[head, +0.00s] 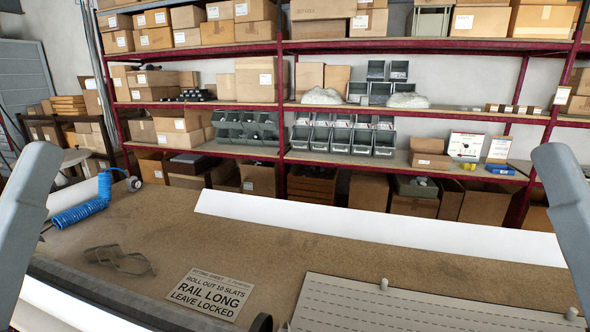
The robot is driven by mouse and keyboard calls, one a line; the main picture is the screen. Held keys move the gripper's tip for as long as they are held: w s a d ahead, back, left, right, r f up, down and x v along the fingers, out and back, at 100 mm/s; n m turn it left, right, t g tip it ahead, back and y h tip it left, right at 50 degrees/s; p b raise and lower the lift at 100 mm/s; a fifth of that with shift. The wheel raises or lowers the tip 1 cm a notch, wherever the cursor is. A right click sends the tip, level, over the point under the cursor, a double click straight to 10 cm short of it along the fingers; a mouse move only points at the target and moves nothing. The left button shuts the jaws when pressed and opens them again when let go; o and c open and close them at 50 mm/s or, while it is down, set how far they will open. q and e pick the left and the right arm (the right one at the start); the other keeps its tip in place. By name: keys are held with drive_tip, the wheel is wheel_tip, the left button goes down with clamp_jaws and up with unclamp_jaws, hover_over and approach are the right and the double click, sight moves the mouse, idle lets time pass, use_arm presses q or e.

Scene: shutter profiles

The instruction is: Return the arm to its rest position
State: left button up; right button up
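A grey link of my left arm (22,215) slants up along the left edge of the head view. A grey link of my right arm (568,205) slants the other way along the right edge. Both grippers lie outside the picture, so I cannot see whether they hold anything. Neither arm reaches over the middle of the brown workbench (290,248).
A long white strip (380,231) lies across the bench. A slatted panel (365,305) with small pegs is at the front right. A printed sign (208,293), safety glasses (118,259) and a coiled blue hose (82,208) lie left. Loaded shelves (420,47) stand behind.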

use_arm(q)
wheel_tip(320, 180, up, 33)
drive_tip(key=p, duration=3)
use_arm(e)
wheel_tip(320, 180, up, 33)
use_arm(q)
wheel_tip(320, 180, down, 32)
drive_tip(key=b, duration=3.1)
drive_tip(key=shift+w+r, duration=0.15)
drive_tip(key=shift+r, duration=0.1)
use_arm(e)
wheel_tip(320, 180, down, 31)
drive_tip(key=shift+f, duration=0.2)
